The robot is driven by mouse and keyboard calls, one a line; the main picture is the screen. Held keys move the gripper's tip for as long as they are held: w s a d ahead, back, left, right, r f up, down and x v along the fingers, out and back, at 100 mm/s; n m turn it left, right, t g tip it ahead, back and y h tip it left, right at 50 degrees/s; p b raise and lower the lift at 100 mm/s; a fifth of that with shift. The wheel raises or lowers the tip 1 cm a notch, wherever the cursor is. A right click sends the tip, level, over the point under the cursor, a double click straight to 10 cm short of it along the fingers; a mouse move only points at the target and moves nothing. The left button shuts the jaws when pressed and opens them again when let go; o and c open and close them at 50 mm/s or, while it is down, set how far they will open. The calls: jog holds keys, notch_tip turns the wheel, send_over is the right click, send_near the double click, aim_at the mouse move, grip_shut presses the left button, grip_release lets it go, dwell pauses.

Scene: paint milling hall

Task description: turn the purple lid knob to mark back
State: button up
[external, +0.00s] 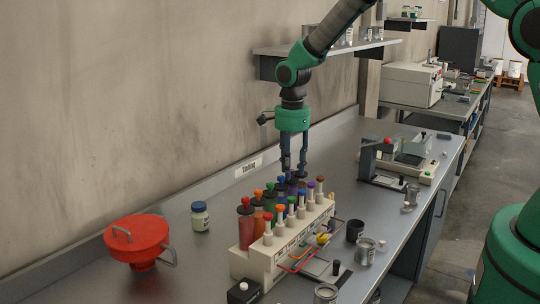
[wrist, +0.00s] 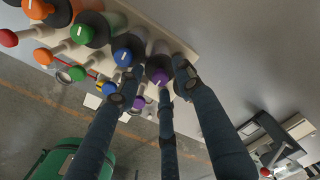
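The purple lid knob (wrist: 157,73) shows in the wrist view at the end of a row of coloured knobs, with a small pale mark on its top. My gripper (wrist: 157,88) has three dark fingers spread around the knob's near side, with space between them; I see no clear grip. In the external view my gripper (external: 294,171) points straight down over the far end of the dispenser (external: 250,264).
Blue (wrist: 123,56), green (wrist: 82,33) and orange (wrist: 38,8) lid knobs stand close beside it, with smaller valve knobs in front. A red funnel (external: 137,238) and a jar (external: 200,216) are on the bench to the left. A press (external: 386,160) stands to the right.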

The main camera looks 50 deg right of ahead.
jog(key=shift+c, duration=0.5)
grip_shut()
